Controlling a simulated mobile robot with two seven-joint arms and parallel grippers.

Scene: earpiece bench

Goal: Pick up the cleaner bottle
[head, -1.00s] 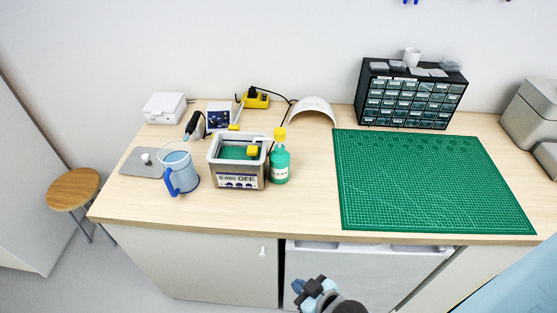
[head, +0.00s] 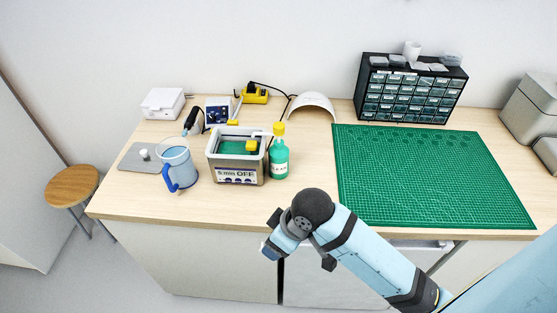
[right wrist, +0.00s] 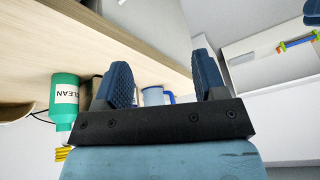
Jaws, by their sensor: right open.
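The cleaner bottle (head: 279,155) is green with a yellow cap and a white label. It stands upright on the bench, touching or very close to the right side of the ultrasonic bath (head: 236,175). In the right wrist view the bottle (right wrist: 64,98) appears upside down at the left, outside the jaws, with "CLEAN" on its label. My right gripper (head: 272,248) is in front of the bench's front edge, apart from the bottle. Its two blue fingers (right wrist: 163,78) are spread, with nothing held between them. My left gripper is not in view.
A blue-handled jug (head: 177,168) stands left of the bath. A green cutting mat (head: 425,180) covers the right of the bench, with a black drawer cabinet (head: 411,95) behind it. A white arched cover (head: 312,104) is behind the bottle. Bench in front of the bottle is clear.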

